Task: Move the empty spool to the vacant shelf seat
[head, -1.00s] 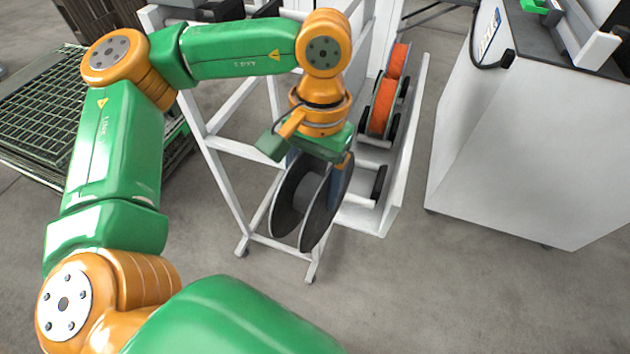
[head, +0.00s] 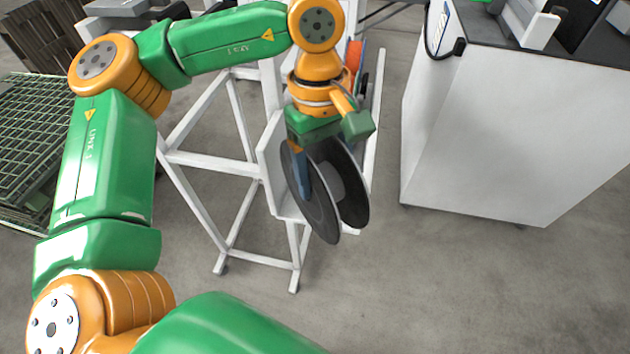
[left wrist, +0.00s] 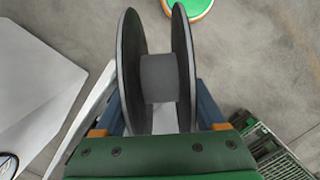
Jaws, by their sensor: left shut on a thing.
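The empty spool (head: 353,190) has two dark flanges and a grey hub (left wrist: 159,78). My left gripper (head: 322,178) is shut on it and holds it up, tilted, in front of the white shelf (head: 268,165). In the left wrist view, the blue fingers (left wrist: 158,112) lie along the outer sides of the two flanges. The vacant seat is hidden behind the spool and my arm. Whether the spool touches the shelf cannot be told. My right gripper is not in view.
An orange-wound spool (head: 354,54) shows on the shelf behind my wrist. A white cabinet (head: 500,135) stands to the right, with clear floor between. A green mesh crate (head: 30,150) is at the left.

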